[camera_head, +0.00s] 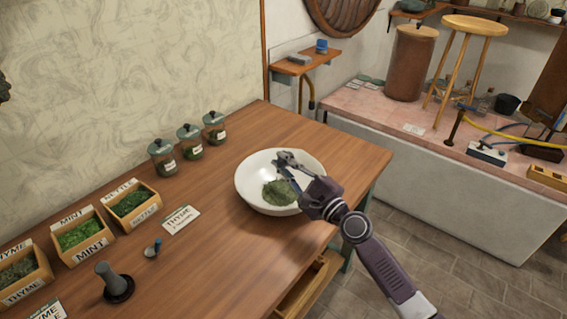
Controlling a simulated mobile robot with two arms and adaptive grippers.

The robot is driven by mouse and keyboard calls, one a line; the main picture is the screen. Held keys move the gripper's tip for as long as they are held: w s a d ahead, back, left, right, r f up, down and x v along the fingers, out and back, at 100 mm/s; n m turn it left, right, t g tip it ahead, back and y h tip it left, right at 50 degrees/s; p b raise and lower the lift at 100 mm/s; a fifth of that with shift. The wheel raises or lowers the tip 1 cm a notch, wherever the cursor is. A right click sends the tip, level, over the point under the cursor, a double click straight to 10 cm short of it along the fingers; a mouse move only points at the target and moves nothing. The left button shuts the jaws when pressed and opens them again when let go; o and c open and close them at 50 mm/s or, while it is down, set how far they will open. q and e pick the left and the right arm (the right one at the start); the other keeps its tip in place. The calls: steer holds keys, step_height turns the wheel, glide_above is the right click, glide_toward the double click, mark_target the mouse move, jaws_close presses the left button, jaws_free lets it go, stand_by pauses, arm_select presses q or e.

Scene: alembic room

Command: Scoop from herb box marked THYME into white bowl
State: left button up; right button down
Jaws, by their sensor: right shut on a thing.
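The white bowl (253,167) stands near the right end of the wooden table, with a heap of green herb (279,193) in it. My right gripper (287,166) is over the bowl, its fingers inside the rim area. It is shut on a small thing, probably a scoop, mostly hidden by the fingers. The herb box marked THYME (24,290) is at the far left front and holds grey-green herb. My left gripper is not in view.
Boxes marked MINT (90,248) and NETTLE (143,215) stand beside the THYME box. Several lidded jars (189,141) line the back. An open drawer (310,286) juts out below.

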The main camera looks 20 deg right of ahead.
steer(key=shift+r+p, duration=0.35)
steer(key=shift+r, duration=0.2)
steer(key=shift+r+m+p, duration=0.25)
steer(key=shift+m+p, duration=0.15)
steer(key=shift+p, duration=0.15)
steer(key=m+p, duration=0.3)
steer(key=r+m+p, duration=0.1)
steer(key=m+p, duration=0.3)
steer(key=r+m+h+p, duration=0.1)
steer(key=m+p, duration=0.3)
steer(key=shift+g, duration=0.3)
steer(key=shift+f+m+p, duration=0.15)
steer(key=shift+m+p, duration=0.25)
steer(key=shift+m, duration=0.2)
steer(key=shift+f, duration=0.1)
